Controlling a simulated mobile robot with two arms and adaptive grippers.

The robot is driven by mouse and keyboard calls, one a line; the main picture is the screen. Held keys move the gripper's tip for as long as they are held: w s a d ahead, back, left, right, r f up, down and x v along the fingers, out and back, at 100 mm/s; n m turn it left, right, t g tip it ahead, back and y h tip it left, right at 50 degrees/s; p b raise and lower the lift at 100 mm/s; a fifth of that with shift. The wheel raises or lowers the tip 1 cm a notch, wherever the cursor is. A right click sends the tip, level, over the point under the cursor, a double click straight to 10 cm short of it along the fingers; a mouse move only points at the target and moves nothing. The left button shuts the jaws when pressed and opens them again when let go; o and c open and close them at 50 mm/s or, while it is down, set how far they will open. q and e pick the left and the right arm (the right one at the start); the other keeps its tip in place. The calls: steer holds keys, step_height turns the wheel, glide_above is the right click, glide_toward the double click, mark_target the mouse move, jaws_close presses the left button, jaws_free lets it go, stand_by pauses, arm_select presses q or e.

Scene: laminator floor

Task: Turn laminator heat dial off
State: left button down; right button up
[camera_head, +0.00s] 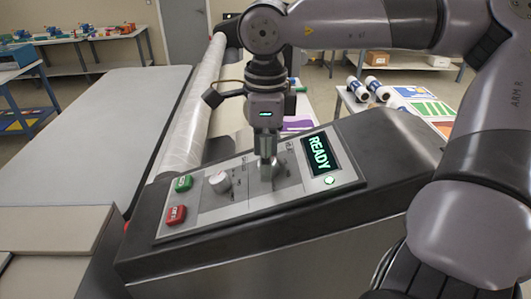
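The laminator's sloped control panel (245,200) fills the middle of the view. A grey dial (268,172) sits left of the screen, with a small label near it that is too small to read surely. My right gripper (266,158) points straight down at this dial, its fingertips at or just above it and partly hiding it. The fingers look narrow and overlap, so I cannot tell whether they grip the dial. A lit screen (319,153) reads READY. My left gripper is not in view.
A clear film roll (190,105) and a grey flat bed (85,130) lie behind. A table with rolls (358,88) and prints stands at right.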

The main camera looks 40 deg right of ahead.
steer(key=c, duration=1.1)
steer(key=shift+n, duration=0.3)
steer(key=n+g, duration=0.1)
steer(key=n, duration=0.1)
steer(key=n+y+b, duration=0.1)
steer(key=n, duration=0.2)
steer(key=shift+w+d+g, duration=0.1)
steer(key=shift+d+g, duration=0.05)
steer(key=shift+g, duration=0.25)
steer(key=n+g, duration=0.1)
steer(key=n, duration=0.2)
steer(key=n+g, duration=0.1)
steer(key=n, duration=0.1)
steer(key=shift+w+n, duration=0.15)
steer(key=shift+n, duration=0.25)
steer(key=o, duration=1.2)
steer(key=shift+c, duration=0.2)
